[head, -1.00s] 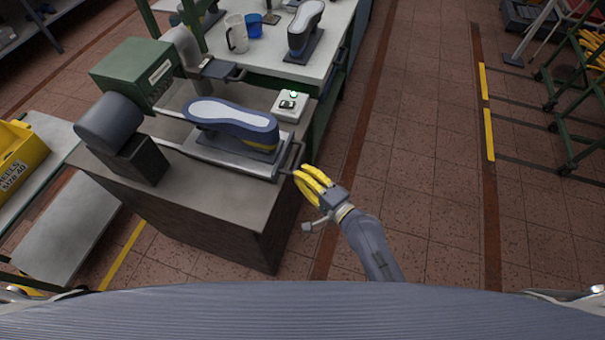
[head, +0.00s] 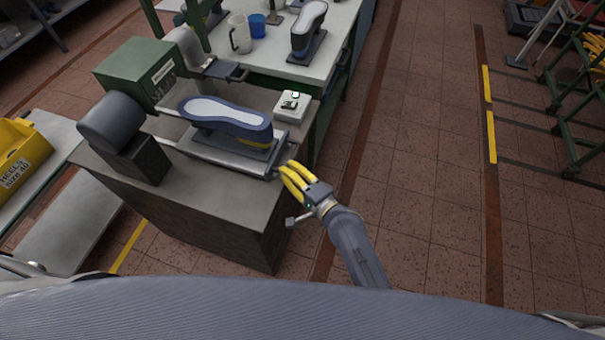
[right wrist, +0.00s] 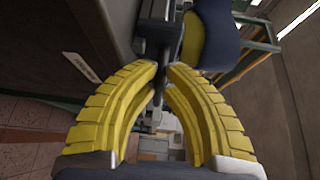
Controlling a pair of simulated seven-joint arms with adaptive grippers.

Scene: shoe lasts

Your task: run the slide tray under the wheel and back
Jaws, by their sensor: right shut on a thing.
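The slide tray (head: 205,150) is a grey metal plate on the bench top in the head view. A navy shoe last with a pale sole face (head: 226,118) lies on it, sole up. A dark grey wheel-like cylinder (head: 112,122) stands on a block to the left of the tray. My right gripper (head: 282,171), with yellow fingers, is shut on the handle at the tray's right end. In the right wrist view its fingertips (right wrist: 162,72) meet around a dark bar, with the navy last (right wrist: 220,35) just beyond. My left gripper is out of view.
A white switch box (head: 291,106) with a green light sits on the bench behind the tray. A green machine housing (head: 138,72) stands at the back left. Another last (head: 308,30), a clear jug (head: 239,35) and a blue cup (head: 257,25) stand on the rear table.

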